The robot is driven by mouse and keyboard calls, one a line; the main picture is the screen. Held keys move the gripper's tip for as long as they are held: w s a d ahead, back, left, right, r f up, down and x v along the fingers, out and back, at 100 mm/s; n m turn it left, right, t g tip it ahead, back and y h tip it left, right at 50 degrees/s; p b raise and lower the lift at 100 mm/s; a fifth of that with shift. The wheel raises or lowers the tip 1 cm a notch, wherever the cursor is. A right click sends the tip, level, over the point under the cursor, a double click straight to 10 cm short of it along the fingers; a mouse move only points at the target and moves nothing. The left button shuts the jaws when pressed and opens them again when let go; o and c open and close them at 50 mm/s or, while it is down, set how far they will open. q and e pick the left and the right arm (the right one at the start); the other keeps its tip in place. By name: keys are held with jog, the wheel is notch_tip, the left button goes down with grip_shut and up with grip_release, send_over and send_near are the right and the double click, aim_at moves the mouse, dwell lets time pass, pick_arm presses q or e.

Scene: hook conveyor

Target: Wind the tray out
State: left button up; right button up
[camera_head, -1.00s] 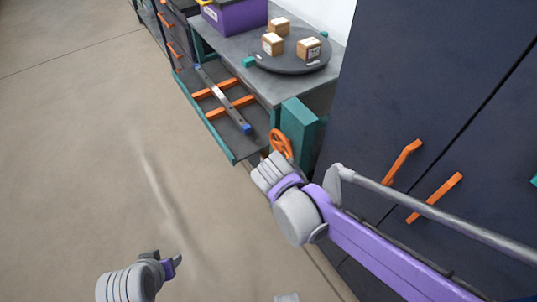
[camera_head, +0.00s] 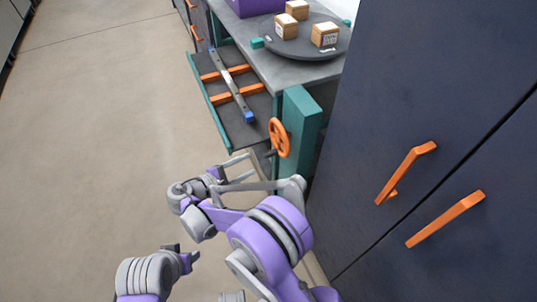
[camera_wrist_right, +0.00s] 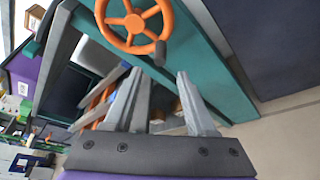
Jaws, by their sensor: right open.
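The orange handwheel (camera_head: 279,138) is mounted at the teal post (camera_head: 304,120) by the table's near corner. It also shows at the top of the right wrist view (camera_wrist_right: 134,22), with a grey knob (camera_wrist_right: 160,52) near its lower rim. The dark tray (camera_head: 238,132) with a teal rim sits low, sticking out left of the table. My right gripper (camera_head: 251,163) is open and empty, just below and left of the wheel, apart from it. Its fingers (camera_wrist_right: 159,75) point toward the wheel in the wrist view. My left gripper (camera_head: 183,253) appears open and empty at the lower left.
The tray carries a grey bar with blue ends (camera_head: 229,82) and orange brackets (camera_head: 222,73). Several boxes (camera_head: 325,34) stand on a dark turntable (camera_head: 300,50) on the table. Dark cabinets with orange handles (camera_head: 406,171) block the right. Floor on the left is clear.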

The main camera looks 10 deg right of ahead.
aim_at(264, 157)
jog(key=x, duration=0.9)
jog(key=shift+w+d+b, duration=0.1)
jog(key=shift+d+b, duration=0.1)
jog(key=shift+b, duration=0.1)
jog(key=shift+c, duration=0.2)
grip_shut()
dwell(0.8)
